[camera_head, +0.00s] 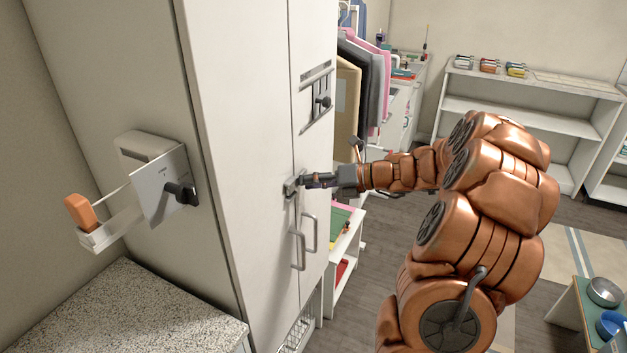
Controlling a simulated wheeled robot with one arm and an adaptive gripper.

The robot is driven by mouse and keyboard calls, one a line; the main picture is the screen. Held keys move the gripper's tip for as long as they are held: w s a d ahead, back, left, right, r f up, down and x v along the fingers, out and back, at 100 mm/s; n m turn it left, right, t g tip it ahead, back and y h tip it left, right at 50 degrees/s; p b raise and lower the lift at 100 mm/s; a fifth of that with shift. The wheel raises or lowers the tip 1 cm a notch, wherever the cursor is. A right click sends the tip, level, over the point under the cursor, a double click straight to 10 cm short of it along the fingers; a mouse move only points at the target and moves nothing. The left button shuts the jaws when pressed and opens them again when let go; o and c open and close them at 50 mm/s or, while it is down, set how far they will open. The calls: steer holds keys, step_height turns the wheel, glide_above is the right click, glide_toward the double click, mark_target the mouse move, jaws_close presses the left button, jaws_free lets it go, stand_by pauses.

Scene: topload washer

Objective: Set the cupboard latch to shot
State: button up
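A tall white cupboard (246,110) stands left of centre with two front doors and a pair of grey bar handles (300,240). A small grey metal latch (291,187) sits at the door seam just above the handles. My gripper (303,182) reaches in from the right with its dark fingers at the latch. The fingers overlap the latch, so I cannot tell whether they touch or grip it. The latch's position is too small and too covered to read.
A grey panel with a black knob (180,193) and an orange-handled item (80,212) are at left. Another panel with a dark knob (323,101) is higher on the cupboard. A speckled counter (130,310) is lower left. Clothes (372,90) hang behind; white shelves (530,115) stand at back right.

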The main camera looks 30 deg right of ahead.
steer(key=shift+o, duration=1.1)
steer(key=shift+d, duration=0.1)
steer(key=shift+s+d, duration=0.15)
steer(key=v, duration=1.1)
steer(key=shift+s+r, duration=0.15)
steer(key=shift+s, duration=0.05)
steer(key=shift+d, duration=0.1)
